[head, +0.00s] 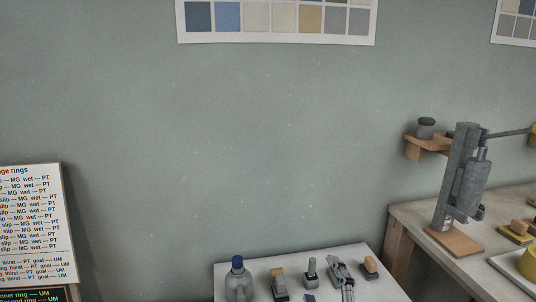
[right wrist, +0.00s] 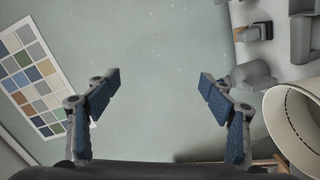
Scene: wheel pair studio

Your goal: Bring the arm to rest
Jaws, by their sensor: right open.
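My right gripper shows in the right wrist view (right wrist: 161,84) with its two blue-padded fingers spread wide and nothing between them. Behind the open fingers the wrist view shows plain grey-green wall. My left gripper is in neither view.
The white table (head: 356,253) carries a blue-capped bottle (head: 237,279) and small wood-topped tools (head: 279,285). A press (head: 462,185) stands on the right bench. A pale hollow cylinder (right wrist: 298,120) is close right of the fingers. A text board (head: 35,225) stands left.

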